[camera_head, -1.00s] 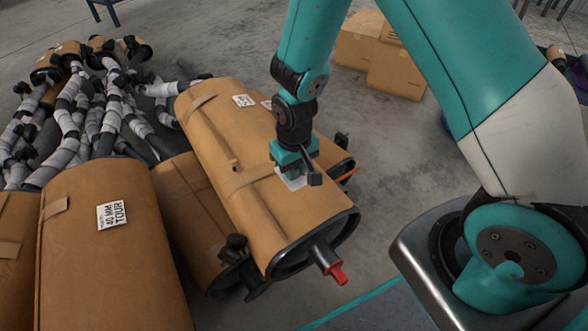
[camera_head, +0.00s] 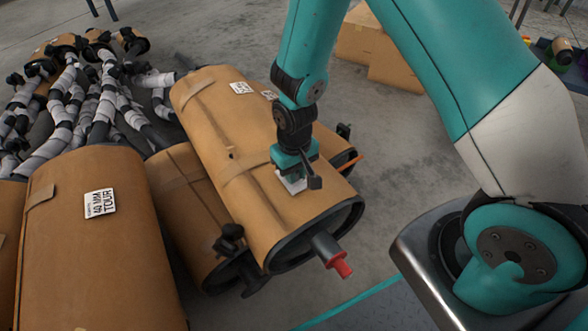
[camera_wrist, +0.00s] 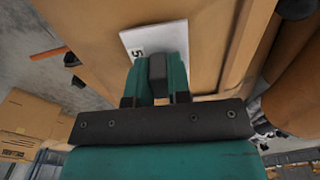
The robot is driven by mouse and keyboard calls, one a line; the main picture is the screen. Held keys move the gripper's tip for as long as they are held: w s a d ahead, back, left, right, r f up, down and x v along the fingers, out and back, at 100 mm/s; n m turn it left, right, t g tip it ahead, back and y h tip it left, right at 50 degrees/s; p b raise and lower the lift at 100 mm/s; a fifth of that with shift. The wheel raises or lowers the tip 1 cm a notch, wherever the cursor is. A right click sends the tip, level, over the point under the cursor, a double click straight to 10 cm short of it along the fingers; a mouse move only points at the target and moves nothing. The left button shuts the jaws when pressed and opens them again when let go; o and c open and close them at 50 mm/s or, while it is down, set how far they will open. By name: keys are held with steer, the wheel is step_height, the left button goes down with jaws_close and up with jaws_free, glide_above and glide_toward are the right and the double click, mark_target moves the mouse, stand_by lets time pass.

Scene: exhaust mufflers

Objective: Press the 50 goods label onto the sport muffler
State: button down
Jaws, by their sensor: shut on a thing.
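The sport muffler (camera_head: 225,130) appears to be the large brown-wrapped cylinder with a black end rim and red-tipped outlet, lying on another wrapped muffler (camera_head: 180,200). It bears small white labels near its far end. My gripper (camera_head: 291,170) is over its near right part, shut on a white label (camera_head: 292,186). In the wrist view, the label (camera_wrist: 170,35) sticks out from between my fingers (camera_wrist: 157,75), with a "5" visible and the rest hidden. It lies close over the brown wrapping; I cannot tell whether it touches.
A wrapped muffler (camera_head: 95,260) with a "40 MM TOUR" label stands at the left. Several black-and-grey pipes (camera_head: 75,110) lie behind it. Cardboard boxes (camera_head: 385,55) stand on the floor at the back. An orange piece (camera_head: 347,164) juts out beside the sport muffler.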

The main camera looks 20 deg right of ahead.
steer(key=shift+f, duration=0.45)
stand_by(0.9)
steer(key=shift+r+p, duration=0.5)
steer(key=shift+r, duration=0.05)
steer(key=shift+f+b, duration=0.3)
steer(key=shift+f, duration=0.3)
steer(key=shift+r, duration=0.2)
stand_by(0.6)
steer(key=shift+r+p, duration=3.4)
